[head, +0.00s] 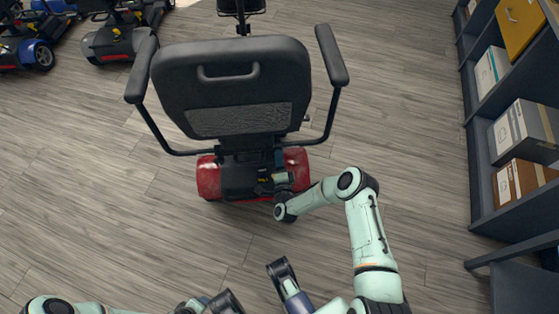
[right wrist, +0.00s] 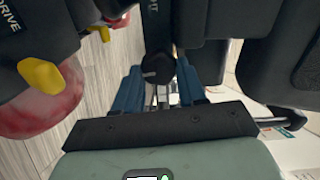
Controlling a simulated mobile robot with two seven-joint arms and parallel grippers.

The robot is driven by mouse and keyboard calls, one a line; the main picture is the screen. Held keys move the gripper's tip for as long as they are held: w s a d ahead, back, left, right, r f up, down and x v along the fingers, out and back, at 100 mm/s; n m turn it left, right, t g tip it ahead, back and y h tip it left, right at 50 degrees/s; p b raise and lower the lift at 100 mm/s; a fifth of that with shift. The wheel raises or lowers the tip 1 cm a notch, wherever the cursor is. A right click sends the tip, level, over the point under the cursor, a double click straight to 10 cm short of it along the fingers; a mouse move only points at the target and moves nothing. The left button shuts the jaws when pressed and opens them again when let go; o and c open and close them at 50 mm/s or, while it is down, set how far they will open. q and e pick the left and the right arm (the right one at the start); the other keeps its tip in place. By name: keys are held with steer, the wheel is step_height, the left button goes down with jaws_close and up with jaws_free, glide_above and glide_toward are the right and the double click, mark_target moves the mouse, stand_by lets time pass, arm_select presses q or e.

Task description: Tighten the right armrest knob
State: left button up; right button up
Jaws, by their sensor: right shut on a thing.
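The scooter's black seat (head: 235,85) faces away from me in the head view. Its right armrest (head: 332,55) is on the right, on a bent black tube. My right gripper (head: 279,181) is low behind the seat, at the right of the seat post. In the right wrist view, its two blue fingers (right wrist: 159,88) are on either side of a round black knob (right wrist: 157,68) with a pale mark, and are shut on it. In the head view the knob is hidden by the gripper.
The scooter's red rear body (head: 208,178) is below the seat. A yellow lever (right wrist: 42,75) stands near the fingers in the wrist view. A dark shelf with boxes (head: 522,130) runs along the right. Other scooters (head: 115,42) stand at the top left. The wooden floor (head: 80,200) is clear.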

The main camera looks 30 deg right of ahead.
arm_select(q)
steer(key=shift+s+f, duration=0.15)
arm_select(e)
steer(key=shift+m, duration=0.6)
steer(key=o, duration=1.1)
steer(key=shift+c, duration=0.2)
arm_select(q)
steer(key=shift+h, duration=0.3)
steer(key=r+p, duration=0.1)
steer(key=d+r+p, duration=0.1)
steer(key=r, duration=0.1)
steer(key=d+r+p, duration=0.1)
steer(key=shift+s+r, duration=0.25)
steer(key=shift+r, duration=0.15)
arm_select(e)
steer(key=v, duration=1.3)
steer(key=shift+s+a, duration=0.15)
steer(key=shift+a, duration=0.05)
